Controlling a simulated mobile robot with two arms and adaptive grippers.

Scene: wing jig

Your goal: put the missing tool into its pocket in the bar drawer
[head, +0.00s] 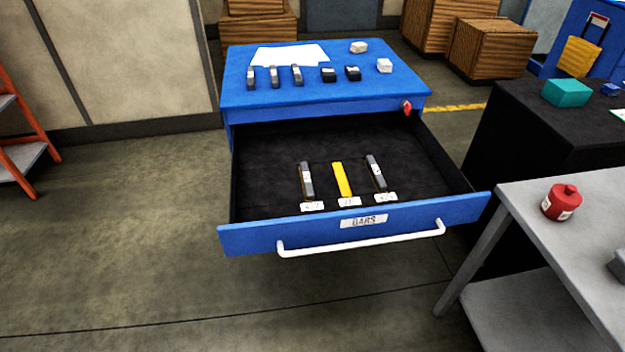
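The open bar drawer (354,232) has a blue front with a "BARS" label and a white handle. On its black floor, a grey bar (307,180) lies at left and another grey bar (376,173) at right. Between them is a flat yellow bar-shaped patch (342,179) with no grey bar on it; it looks like an empty pocket. Each place has a small white label in front, too small to read. On the blue cabinet top (335,94) stand three grey bars (274,77) with white labels and two dark blocks (328,75). Neither gripper is in view.
White paper (290,55) and two small white blocks (384,66) are on the cabinet top. A red lock (407,107) is on its front. A grey table (590,240) with a red canister (562,202) stands at right.

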